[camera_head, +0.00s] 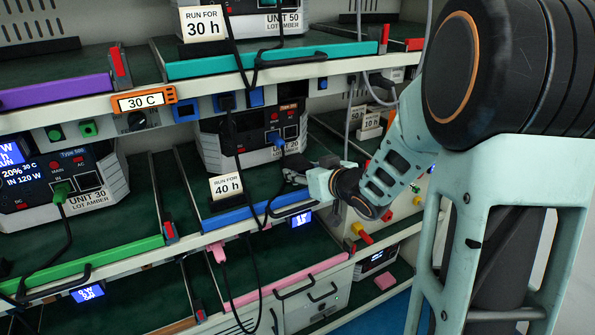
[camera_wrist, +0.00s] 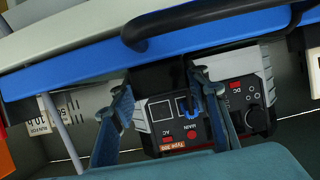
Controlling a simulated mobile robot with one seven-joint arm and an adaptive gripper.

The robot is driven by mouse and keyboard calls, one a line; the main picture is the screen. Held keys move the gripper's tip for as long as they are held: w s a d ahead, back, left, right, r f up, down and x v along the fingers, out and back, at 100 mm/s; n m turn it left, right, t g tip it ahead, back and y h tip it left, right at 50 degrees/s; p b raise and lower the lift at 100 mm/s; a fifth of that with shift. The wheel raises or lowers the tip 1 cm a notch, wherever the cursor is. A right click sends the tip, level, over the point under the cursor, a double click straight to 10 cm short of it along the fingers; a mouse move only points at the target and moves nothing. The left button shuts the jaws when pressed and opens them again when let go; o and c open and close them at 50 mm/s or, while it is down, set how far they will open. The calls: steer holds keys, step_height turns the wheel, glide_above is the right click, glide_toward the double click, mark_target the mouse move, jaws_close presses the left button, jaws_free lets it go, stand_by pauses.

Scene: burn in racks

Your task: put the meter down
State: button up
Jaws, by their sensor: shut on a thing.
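The blue shelf edge (camera_head: 240,215) has a black handle (camera_wrist: 200,22) close to my fingers. Black cables (camera_head: 238,165) hang near my gripper. The pink-edged shelf (camera_head: 290,282) below has bare green surface.

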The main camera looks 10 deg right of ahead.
steer(key=shift+f, duration=0.2)
steer(key=o, duration=1.5)
steer(key=shift+r, duration=0.1)
steer(key=shift+o, duration=0.2)
steer(key=shift+r, duration=0.15)
steer(key=shift+s+d+r, duration=0.2)
steer(key=shift+s, duration=0.1)
steer(key=p+v, duration=0.3)
steer(key=v, duration=0.8)
steer(key=shift+s, duration=0.25)
